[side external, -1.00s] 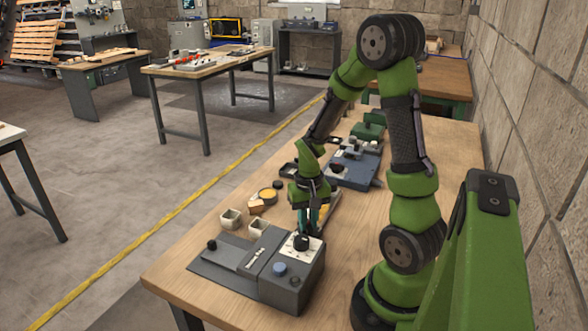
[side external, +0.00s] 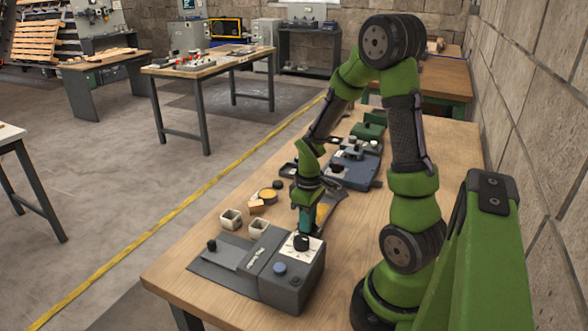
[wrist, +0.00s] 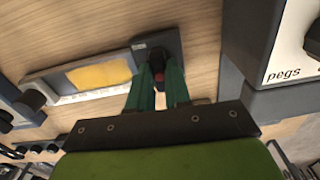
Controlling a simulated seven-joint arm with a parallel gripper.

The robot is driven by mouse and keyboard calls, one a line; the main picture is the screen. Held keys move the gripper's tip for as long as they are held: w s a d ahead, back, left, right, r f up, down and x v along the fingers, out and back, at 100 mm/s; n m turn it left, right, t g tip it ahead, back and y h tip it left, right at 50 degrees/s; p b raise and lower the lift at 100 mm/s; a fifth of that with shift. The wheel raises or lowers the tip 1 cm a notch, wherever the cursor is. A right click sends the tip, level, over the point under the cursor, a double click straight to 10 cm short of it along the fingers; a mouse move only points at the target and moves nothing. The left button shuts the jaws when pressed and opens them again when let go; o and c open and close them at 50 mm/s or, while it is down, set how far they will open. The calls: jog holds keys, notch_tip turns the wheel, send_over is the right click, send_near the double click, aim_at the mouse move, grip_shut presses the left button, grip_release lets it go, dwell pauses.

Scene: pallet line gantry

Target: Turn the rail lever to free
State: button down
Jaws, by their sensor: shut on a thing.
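My gripper (wrist: 159,73) points down with its two green fingers closed around a small dark piece with a red spot, which appears to be the rail lever (wrist: 157,55). The lever sits at a grey end plate (wrist: 172,44) of a pale tray-like rail holding a yellow piece. In the side view my gripper (side external: 306,230) is low, just behind the grey control box (side external: 290,290). There the fingers line up one behind the other, and the held piece is mostly hidden. I cannot read any lever position marking.
The control box has a black knob (side external: 302,243) on a white dial and a blue button (side external: 280,269).

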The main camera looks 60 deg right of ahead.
jog(key=shift+n, duration=0.3)
dwell(0.4)
jog(key=c, duration=1.1)
grip_release()
jog(key=shift+o, duration=0.2)
jog(key=shift+r, duration=0.15)
notch_tip(320, 180, up, 17)
jog(key=a+r+m+t+y, duration=0.1)
jog(key=a+r+m+t, duration=0.1)
jog(key=a, duration=0.7)
jog(key=s+a+r+m+t+y, duration=0.1)
jog(key=a+r+m+t, duration=0.1)
jog(key=a+t, duration=0.3)
jog(key=a, duration=0.4)
jog(key=shift+s+a, duration=0.15)
jog(key=shift+s, duration=0.05)
